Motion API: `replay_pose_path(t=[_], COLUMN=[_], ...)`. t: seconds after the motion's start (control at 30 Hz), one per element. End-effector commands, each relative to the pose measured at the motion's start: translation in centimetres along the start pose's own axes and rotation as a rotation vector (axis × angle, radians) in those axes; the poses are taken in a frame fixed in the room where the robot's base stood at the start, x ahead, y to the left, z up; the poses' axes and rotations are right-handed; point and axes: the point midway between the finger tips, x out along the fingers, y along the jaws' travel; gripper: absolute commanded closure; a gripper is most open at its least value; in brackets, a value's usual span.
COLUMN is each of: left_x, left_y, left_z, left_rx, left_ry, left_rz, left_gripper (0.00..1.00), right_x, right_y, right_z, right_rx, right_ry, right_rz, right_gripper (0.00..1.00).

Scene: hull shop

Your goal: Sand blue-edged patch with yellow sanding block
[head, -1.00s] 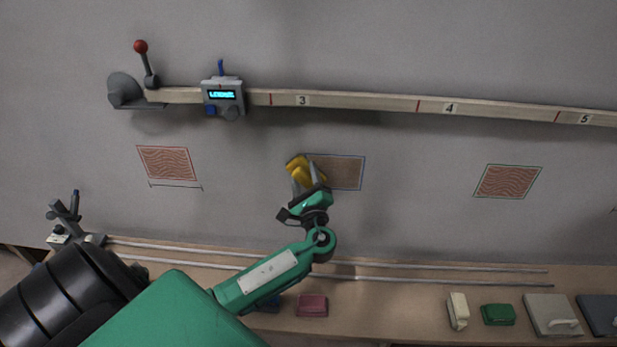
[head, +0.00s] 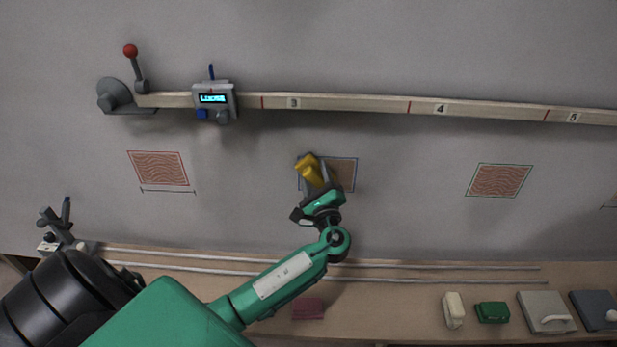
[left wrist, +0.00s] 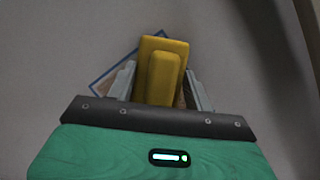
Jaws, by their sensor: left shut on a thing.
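The yellow sanding block (head: 311,170) is held at the wall over the left part of the blue-edged patch (head: 345,174). My left gripper (head: 318,186) is shut on it. In the left wrist view the yellow block (left wrist: 161,75) sits between the two fingers of my left gripper (left wrist: 158,92), with a blue-edged corner of the patch (left wrist: 107,83) showing behind it. The patch's right part shows plain brown; the block and gripper hide much of the rest. Whether the block touches the wall cannot be told. My right gripper is not in view.
A numbered rail (head: 350,103) with a display box (head: 214,99) runs above. A red-edged patch (head: 158,168) lies left, a green-edged patch (head: 499,180) right.

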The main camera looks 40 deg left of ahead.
Motion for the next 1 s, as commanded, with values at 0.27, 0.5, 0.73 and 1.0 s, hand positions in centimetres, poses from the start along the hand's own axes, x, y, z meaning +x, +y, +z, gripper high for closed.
replay_pose_path(t=[0.27,0.5,0.73,1.0], left_x=[-0.5,-0.9,-1.2,-1.7], left_y=[-1.1,-2.1,-3.1,-4.1], left_z=[-1.2,-2.3,-3.1,-4.1], left_rx=[0.000,-0.002,0.000,-0.001], left_ry=[0.001,0.001,0.000,0.002], left_rz=[-0.001,0.000,-0.001,0.000], left_gripper=[0.71,0.71,0.71,0.71], right_x=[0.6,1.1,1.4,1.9], right_y=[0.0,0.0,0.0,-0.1], right_z=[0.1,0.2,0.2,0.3], right_rx=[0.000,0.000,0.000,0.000], right_ry=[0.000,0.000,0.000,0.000], right_rz=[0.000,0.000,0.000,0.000], right_gripper=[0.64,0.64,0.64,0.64])
